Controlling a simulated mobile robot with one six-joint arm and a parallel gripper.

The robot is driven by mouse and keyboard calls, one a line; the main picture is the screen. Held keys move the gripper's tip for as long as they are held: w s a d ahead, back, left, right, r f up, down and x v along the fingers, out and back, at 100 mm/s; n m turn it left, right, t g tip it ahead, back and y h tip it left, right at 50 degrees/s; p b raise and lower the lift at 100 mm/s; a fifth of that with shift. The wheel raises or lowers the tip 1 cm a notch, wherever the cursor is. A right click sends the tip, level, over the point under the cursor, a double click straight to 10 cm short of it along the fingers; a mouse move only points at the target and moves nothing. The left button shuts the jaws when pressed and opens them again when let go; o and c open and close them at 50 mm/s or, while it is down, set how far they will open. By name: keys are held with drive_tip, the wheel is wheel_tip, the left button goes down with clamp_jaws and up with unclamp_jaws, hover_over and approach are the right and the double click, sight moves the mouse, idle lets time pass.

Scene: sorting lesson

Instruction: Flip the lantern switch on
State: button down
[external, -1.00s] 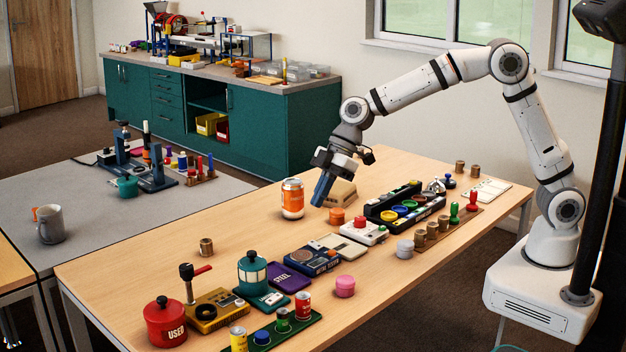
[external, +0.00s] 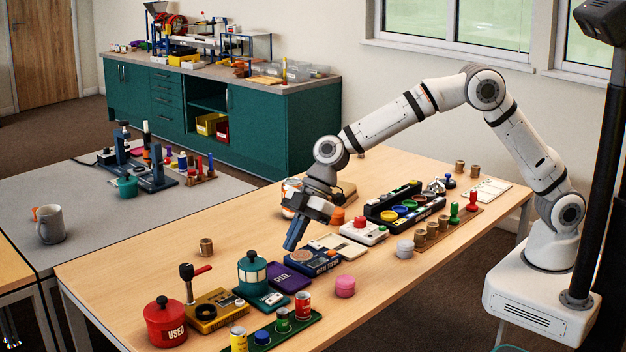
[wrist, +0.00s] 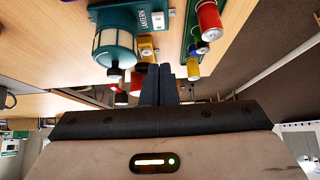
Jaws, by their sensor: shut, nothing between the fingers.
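The teal lantern (external: 252,272) with pale window panels stands on the front part of the table, on a teal base (external: 270,299). It also shows at the upper left of the wrist view (wrist: 116,45), where its base carries the word LANTERN and a small white switch plate (wrist: 158,18). The switch's position is too small to tell. My gripper (external: 289,248) is shut and empty, pointing down above the table behind the purple STEEL tray and to the right of the lantern. Its closed fingers also show in the wrist view (wrist: 165,73), apart from the lantern.
The purple STEEL tray (external: 290,278) and a blue boxed device (external: 318,262) lie near my gripper. A yellow box with a lever (external: 215,310) and a red USED pot (external: 165,322) stand left of the lantern. A green tray (external: 275,335) with small cans is in front.

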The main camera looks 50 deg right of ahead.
hover_over(278, 295)
drive_tip(key=f, duration=0.6)
drive_tip(key=shift+d, duration=0.35)
drive_tip(key=shift+d+f, duration=0.15)
drive_tip(key=shift+f, duration=0.45)
drive_tip(key=shift+d+f, duration=0.15)
drive_tip(key=shift+f, duration=0.95)
drive_tip(key=shift+f, duration=0.1)
drive_tip(key=f+b, duration=0.1)
drive_tip(key=b, duration=0.4)
drive_tip(key=shift+d+y, duration=0.15)
drive_tip(key=shift+y, duration=0.15)
drive_tip(key=shift+r, duration=0.45)
drive_tip(key=shift+r, duration=0.7)
